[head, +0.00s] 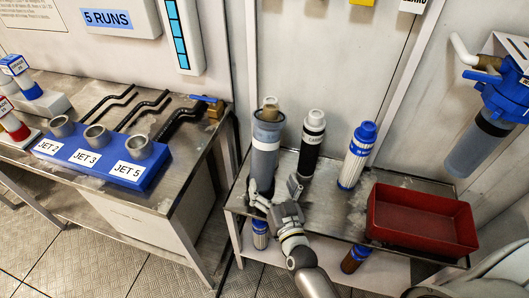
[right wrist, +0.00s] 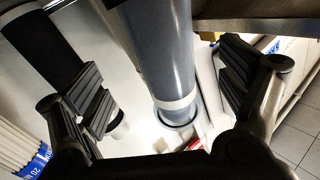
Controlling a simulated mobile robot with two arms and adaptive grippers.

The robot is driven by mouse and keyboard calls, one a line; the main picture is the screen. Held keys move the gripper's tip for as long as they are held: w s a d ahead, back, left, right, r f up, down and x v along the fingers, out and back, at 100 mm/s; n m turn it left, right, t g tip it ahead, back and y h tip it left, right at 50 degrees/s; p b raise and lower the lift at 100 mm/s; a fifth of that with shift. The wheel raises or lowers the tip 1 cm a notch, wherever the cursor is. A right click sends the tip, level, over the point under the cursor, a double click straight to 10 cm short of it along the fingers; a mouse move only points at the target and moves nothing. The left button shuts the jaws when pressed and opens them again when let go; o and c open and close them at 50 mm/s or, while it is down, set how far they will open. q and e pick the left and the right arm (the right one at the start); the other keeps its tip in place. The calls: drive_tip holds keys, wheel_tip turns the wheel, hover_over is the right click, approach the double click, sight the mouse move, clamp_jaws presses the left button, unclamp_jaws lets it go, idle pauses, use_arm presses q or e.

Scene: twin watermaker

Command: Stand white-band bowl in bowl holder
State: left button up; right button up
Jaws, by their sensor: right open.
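The white-band bowl (head: 265,145) is a tall grey-blue cylinder with a white band, upright at the left end of the low metal table. A beige-topped piece sticks out of its top. It also shows in the right wrist view (right wrist: 160,50), with its white band near one end. My right gripper (head: 276,194) is open at the bowl's lower part, with a finger on either side; in the wrist view, gaps show between the fingers and the bowl. I cannot tell which thing is the bowl holder. My left gripper is not in view.
A black cartridge (head: 312,142) stands close right of the bowl, then a white blue-capped one (head: 357,155). A red tray (head: 423,204) fills the table's right end. A blue JET block (head: 70,166) sits on the left bench. A blue-headed housing (head: 492,95) hangs at right.

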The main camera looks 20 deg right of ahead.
sight(268, 173)
drive_tip(key=w, duration=0.3)
drive_tip(key=shift+w, duration=0.4)
drive_tip(key=shift+w+a+r, duration=0.1)
drive_tip(key=shift+w, duration=1.2)
drive_tip(key=shift+w+r, duration=0.1)
drive_tip(key=shift+w, duration=1.2)
drive_tip(key=c, duration=1.3)
drive_tip(key=shift+r, duration=0.15)
drive_tip(key=shift+c, duration=0.9)
